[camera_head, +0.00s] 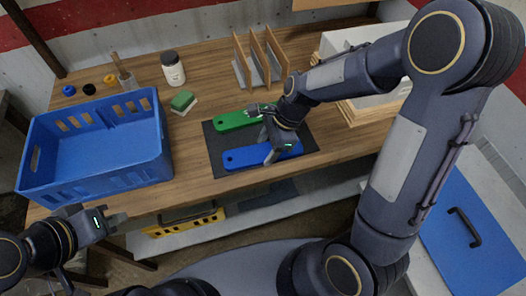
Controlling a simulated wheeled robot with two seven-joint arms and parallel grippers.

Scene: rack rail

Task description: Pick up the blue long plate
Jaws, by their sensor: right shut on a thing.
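The blue long plate (242,158) lies along the front part of a dark mat (217,141) on the wooden table. My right gripper (270,158) is over the plate near its middle and is shut on it; the fingers hide part of it. The plate shows no clear gap above the mat. A green long plate (232,121) lies behind it on the same mat, partly covered by my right arm. My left gripper (112,222) is at the lower left, in front of the table and away from the plates; its finger opening is too small to judge.
A blue crate (105,175) stands at the table's left. A jar (172,68), a green-topped sponge (183,102) and a wooden rack (262,60) are behind. A white box (345,40) is at the back right. A yellow case (185,223) sits on the lower shelf.

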